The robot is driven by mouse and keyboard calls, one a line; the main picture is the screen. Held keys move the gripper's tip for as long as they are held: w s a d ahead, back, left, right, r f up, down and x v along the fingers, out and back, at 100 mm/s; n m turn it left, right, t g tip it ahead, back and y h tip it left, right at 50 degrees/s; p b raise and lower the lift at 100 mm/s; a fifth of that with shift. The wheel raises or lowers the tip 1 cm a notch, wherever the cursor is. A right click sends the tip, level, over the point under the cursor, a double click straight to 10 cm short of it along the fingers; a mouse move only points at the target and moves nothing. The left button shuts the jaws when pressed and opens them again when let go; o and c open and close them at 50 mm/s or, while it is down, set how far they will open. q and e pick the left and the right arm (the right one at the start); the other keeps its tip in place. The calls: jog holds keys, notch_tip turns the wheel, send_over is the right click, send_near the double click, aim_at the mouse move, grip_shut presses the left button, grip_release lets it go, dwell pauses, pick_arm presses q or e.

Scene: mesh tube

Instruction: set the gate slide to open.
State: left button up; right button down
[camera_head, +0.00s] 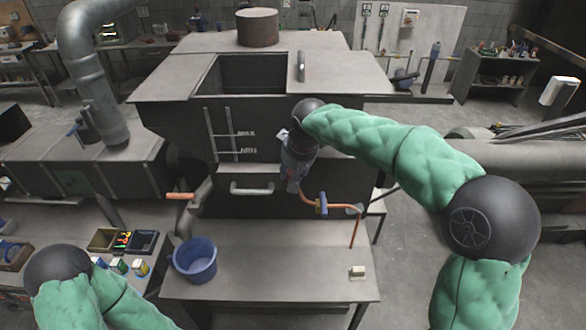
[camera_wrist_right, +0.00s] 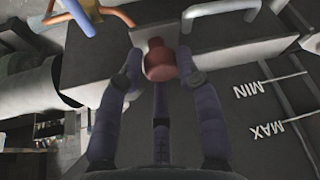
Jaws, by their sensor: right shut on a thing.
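A red knob (camera_wrist_right: 160,62), which looks like the handle of the gate slide, sits at the front of the dark tank (camera_head: 225,165). My right gripper (camera_head: 293,184) is at the tank's front, right of the MAX and MIN marks. In the right wrist view my right gripper (camera_wrist_right: 160,78) has its fingers on both sides of the knob, shut on it. In the head view the gripper hides the knob, and I cannot tell the slide's position. Only my left arm shows at the lower left; its gripper is out of view.
A grey bar handle (camera_head: 252,188) is left of the right gripper. A copper pipe (camera_head: 345,206) with a blue valve (camera_head: 321,204) is just right of it. Below, the bench (camera_head: 270,275) holds a blue bucket (camera_head: 195,260) and a small pale block (camera_head: 357,272); its middle is clear.

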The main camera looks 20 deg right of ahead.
jog(key=s+a+b, duration=0.2)
jog(key=s, duration=0.6)
jog(key=shift+a+r+b, duration=0.15)
jog(key=shift+a+b, duration=0.15)
jog(key=shift+b, duration=0.05)
jog(key=c, duration=1)
grip_release()
jog(key=shift+c, duration=0.2)
jog(key=shift+o, duration=0.7)
jog(key=shift+a, duration=0.2)
jog(key=shift+d, duration=0.1)
jog(key=v, duration=1.2)
